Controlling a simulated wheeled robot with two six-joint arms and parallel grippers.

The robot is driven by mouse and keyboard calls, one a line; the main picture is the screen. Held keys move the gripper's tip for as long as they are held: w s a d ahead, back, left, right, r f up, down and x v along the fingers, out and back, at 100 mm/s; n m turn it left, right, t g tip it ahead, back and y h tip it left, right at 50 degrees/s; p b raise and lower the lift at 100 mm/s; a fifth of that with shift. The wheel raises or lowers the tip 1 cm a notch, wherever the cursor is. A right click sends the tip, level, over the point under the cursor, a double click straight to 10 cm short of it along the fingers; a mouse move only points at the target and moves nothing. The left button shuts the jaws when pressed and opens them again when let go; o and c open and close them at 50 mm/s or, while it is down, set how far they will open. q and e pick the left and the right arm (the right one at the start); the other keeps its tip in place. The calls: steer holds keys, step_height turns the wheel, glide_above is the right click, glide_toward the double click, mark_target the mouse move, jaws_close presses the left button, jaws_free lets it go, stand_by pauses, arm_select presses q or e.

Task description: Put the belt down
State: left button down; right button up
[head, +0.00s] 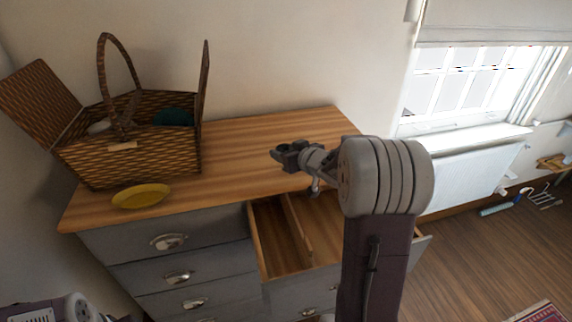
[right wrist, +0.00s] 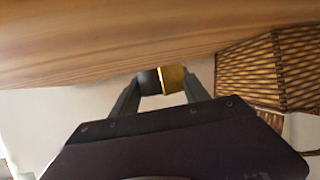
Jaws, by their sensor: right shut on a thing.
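My right gripper (head: 288,155) is over the right part of the wooden dresser top (head: 235,150), behind an open drawer. In the right wrist view its fingers (right wrist: 160,82) are shut on a small golden-brown piece with a dark part beside it, which looks like the belt (right wrist: 173,79). The belt cannot be told apart from the dark gripper in the head view. The wrist view does not make clear whether the belt touches the dresser top. My left gripper is not in view; only part of my left arm shows at the lower left.
A wicker basket (head: 140,158) with raised lids stands at the dresser's left, holding a teal thing (head: 174,117). A yellow plate (head: 141,196) lies before it. The open drawer (head: 272,240) has a divider and looks empty where visible. The top's middle is clear.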

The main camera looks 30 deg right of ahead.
steer(key=f, duration=0.2)
steer(key=shift+s+f, duration=0.2)
steer(key=shift+f, duration=0.2)
steer(key=shift+w+d+f, duration=0.1)
steer(key=shift+w+f, duration=0.1)
steer(key=shift+f, duration=0.1)
jaws_close()
steer(key=shift+f, duration=0.1)
steer(key=shift+s+f+b, duration=0.15)
steer(key=shift+f+b, duration=0.05)
steer(key=shift+b, duration=0.25)
steer(key=o, duration=1.6)
jaws_free()
